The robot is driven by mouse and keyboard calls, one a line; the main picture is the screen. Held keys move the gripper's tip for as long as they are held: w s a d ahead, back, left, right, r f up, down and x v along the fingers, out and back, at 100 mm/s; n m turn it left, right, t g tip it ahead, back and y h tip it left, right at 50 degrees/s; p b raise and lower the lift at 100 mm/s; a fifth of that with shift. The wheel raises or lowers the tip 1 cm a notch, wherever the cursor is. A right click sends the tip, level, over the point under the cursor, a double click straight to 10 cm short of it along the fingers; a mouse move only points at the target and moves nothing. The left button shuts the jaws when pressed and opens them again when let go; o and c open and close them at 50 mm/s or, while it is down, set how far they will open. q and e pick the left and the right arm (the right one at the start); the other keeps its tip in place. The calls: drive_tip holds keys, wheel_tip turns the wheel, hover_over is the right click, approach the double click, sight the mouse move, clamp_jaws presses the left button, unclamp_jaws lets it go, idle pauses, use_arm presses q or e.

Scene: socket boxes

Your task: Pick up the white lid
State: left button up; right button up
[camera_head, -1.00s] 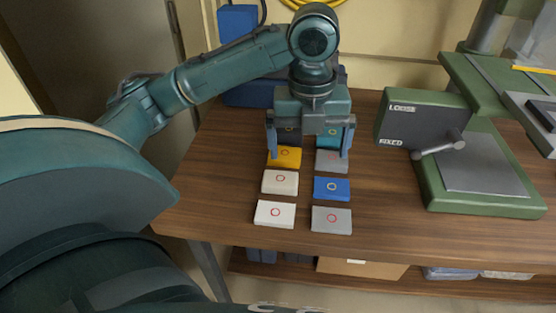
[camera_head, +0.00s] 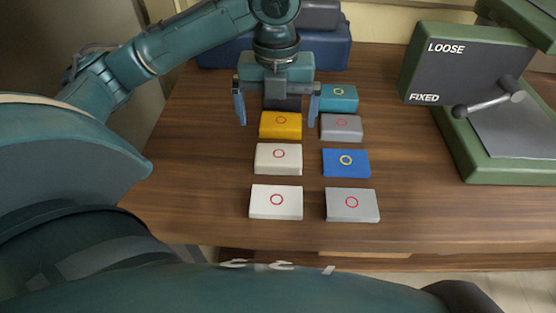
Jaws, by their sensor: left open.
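Two pale lids with red rings lie in the left column on the wooden table. The white lid (camera_head: 276,202) is nearest the front edge, and an off-white lid (camera_head: 278,158) lies just behind it. My left gripper (camera_head: 277,116) is open and empty, pointing down, with its fingers to either side of the left column. It is over the far part of that column, around the dark lid (camera_head: 282,103) and behind the yellow lid (camera_head: 281,124), farther back than both pale lids. The dark lid is partly hidden by the gripper. My right gripper is not in view.
The right column holds a teal lid (camera_head: 339,97), a grey lid (camera_head: 341,127), a blue lid (camera_head: 346,162) and a light grey lid (camera_head: 352,204). A green machine (camera_head: 462,65) with a lever stands at right. A blue case (camera_head: 324,52) is behind. The table's left side is clear.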

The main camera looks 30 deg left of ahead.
sight(279, 147)
use_arm(q)
drive_tip(key=f, duration=0.2)
drive_tip(key=f+b, duration=0.1)
drive_tip(key=f, duration=0.2)
drive_tip(key=f+b, duration=0.1)
drive_tip(key=f, duration=0.2)
drive_tip(key=shift+d, duration=0.3)
drive_tip(key=c, duration=0.9)
drive_tip(key=shift+r, duration=0.1)
